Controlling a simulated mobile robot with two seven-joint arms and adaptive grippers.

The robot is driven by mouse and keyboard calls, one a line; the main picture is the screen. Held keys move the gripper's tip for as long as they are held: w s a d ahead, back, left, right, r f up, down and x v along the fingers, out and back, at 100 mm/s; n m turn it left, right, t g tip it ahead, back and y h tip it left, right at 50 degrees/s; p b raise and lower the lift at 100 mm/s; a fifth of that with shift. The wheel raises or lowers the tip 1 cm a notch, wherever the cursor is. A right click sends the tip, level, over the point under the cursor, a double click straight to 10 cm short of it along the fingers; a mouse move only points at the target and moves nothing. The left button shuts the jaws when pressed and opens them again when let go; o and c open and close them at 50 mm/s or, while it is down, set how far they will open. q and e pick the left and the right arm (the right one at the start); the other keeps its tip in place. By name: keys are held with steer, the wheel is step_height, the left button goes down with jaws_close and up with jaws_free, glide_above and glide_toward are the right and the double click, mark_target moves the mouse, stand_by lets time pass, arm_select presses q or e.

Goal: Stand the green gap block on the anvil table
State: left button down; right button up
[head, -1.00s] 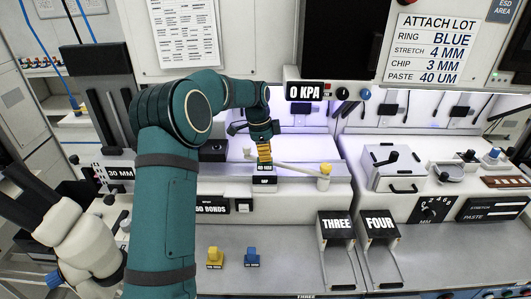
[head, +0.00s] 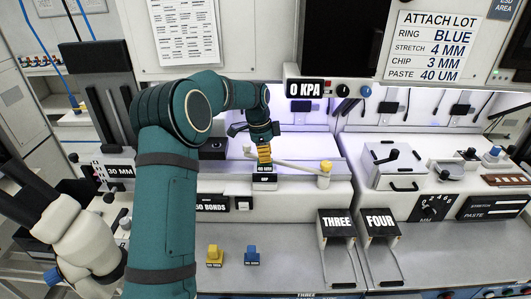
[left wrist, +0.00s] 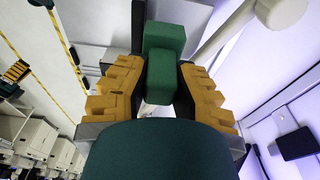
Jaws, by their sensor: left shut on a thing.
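The green gap block (head: 264,168) shows at the tips of my left gripper (head: 264,155) in the head view. In the left wrist view the green block (left wrist: 164,55) sits between the two orange fingers of my left gripper (left wrist: 160,85), which is shut on it. The block is upright, just above or on the small pale stand with a black label (head: 264,180), probably the anvil table. I cannot tell whether it touches. The label under the block is partly hidden. My right gripper is not in view.
A pale lever with a yellow knob (head: 325,167) lies close to the right of the block. A yellow block (head: 214,257) and a blue block (head: 252,257) stand on the front counter. The THREE (head: 337,223) and FOUR (head: 381,222) stands are farther right.

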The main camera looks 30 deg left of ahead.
arm_select(q)
steer(key=shift+f+b, duration=0.3)
steer(key=shift+f, duration=0.3)
steer(key=c, duration=0.9)
jaws_free()
steer(key=shift+o, duration=0.2)
step_height(320, 180, up, 12)
steer(key=a, duration=0.1)
steer(key=shift+s+a, duration=0.3)
steer(key=shift+s, duration=0.15)
steer(key=shift+f, duration=0.1)
stand_by(0.3)
